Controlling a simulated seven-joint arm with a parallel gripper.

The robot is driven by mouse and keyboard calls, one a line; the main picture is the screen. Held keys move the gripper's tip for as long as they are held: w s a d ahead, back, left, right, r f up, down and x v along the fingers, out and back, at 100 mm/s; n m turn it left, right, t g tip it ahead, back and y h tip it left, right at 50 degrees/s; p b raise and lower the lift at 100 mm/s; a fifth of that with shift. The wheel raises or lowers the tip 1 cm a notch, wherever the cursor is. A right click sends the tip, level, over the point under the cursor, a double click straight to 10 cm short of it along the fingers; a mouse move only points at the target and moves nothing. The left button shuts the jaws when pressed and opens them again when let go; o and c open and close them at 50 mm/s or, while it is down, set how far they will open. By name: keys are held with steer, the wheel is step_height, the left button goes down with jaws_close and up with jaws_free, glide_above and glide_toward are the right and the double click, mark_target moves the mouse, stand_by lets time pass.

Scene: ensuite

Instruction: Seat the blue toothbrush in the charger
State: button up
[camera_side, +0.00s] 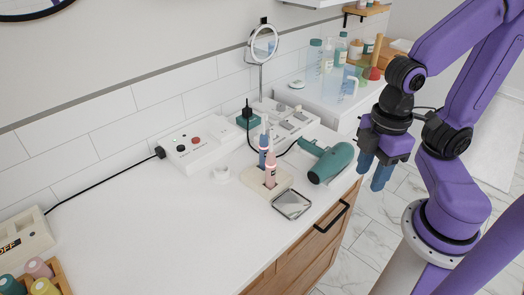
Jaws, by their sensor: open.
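The blue toothbrush (262,158) stands upright near the middle of the counter, partly hidden behind a pink toothbrush (270,172). Both appear to stand in a cream block (283,183); how deep the blue one sits is hidden. A small white round piece (221,174) lies on the counter to the left of the block; I cannot tell whether it or the block is the charger. My gripper (376,178) is open and empty, its blue fingers pointing down. It appears to the right of the counter's front edge, well apart from the toothbrushes.
A teal hair dryer (328,162) lies between the toothbrushes and my gripper. A square mirror-like tray (292,205) lies before the block. Behind are a white box (193,146), a teal plug block (247,119) with a cable, and a round mirror (263,44). The left counter (150,225) is largely clear.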

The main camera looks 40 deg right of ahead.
steer(key=shift+c, duration=0.3)
steer(key=w+a+r+n, duration=0.1)
steer(key=w+a+r, duration=0.15)
steer(key=w, duration=0.45)
steer(key=w+a+r+n, duration=0.15)
steer(key=w+r, duration=0.25)
steer(key=w, duration=0.4)
steer(key=w+d+r+n, duration=0.1)
steer(key=w+d+r, duration=0.15)
steer(key=w, duration=0.55)
steer(key=w+d+r+n, duration=0.2)
steer(key=w+r, duration=0.1)
steer(key=w, duration=0.5)
glide_above(264, 135)
steer(key=f, duration=1.1)
steer(key=shift+w+f, duration=0.25)
steer(key=shift+f, duration=0.1)
steer(key=shift+s+d+f, duration=0.1)
steer(key=shift+d+f, duration=0.05)
steer(key=shift+f, duration=1.15)
steer(key=shift+d+f, duration=0.1)
steer(key=shift+f, duration=1.15)
jaws_close()
